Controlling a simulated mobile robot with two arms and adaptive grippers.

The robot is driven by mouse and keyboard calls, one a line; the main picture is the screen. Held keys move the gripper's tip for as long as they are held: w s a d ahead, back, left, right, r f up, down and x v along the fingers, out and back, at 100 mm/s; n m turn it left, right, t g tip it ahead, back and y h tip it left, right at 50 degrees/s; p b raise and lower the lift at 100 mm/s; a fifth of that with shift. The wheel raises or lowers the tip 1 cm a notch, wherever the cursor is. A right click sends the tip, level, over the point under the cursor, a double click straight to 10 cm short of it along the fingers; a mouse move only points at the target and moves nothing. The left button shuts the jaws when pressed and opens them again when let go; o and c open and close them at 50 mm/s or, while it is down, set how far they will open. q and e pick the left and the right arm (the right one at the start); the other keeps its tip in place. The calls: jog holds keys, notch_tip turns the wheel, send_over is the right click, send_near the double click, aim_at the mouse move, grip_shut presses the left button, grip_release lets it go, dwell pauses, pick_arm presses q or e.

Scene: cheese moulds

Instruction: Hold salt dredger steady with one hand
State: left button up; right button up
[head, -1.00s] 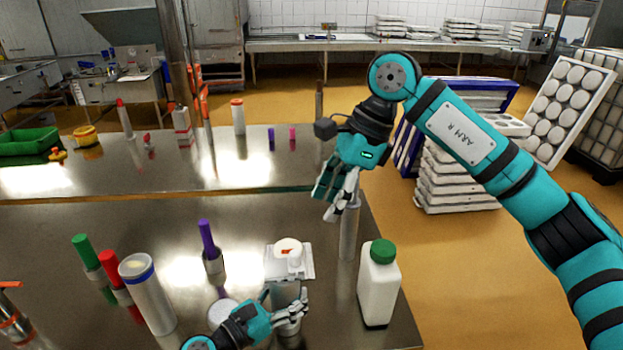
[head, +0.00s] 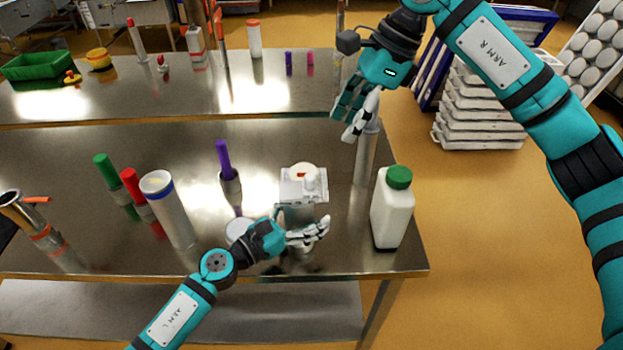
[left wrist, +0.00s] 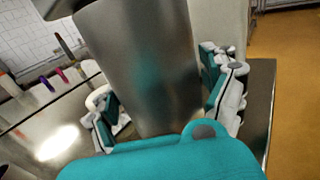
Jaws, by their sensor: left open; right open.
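The salt dredger appears to be the steel canister (head: 298,215) near the front edge of the steel table. It shows as a large grey metal cylinder (left wrist: 140,65) in the left wrist view. My left gripper (head: 302,236) is open, with its fingers on either side of the canister. I cannot tell whether they touch it. The gripper hides the canister's lower part in the head view. My right gripper (head: 358,115) is open and empty, above and right of the canister, close to a tall metal post-like cylinder (head: 367,155).
A white bottle with a green cap (head: 392,210) stands right of the canister. A white piece with a red mark (head: 303,183) is at the canister's top or just behind. A blue-rimmed white tube (head: 168,210) and a purple-topped holder (head: 228,175) stand left. A green tray (head: 38,66) is farther back.

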pick_arm(q)
jog(key=v, duration=1.2)
jog(key=shift+s, duration=0.1)
jog(key=shift+s, duration=0.1)
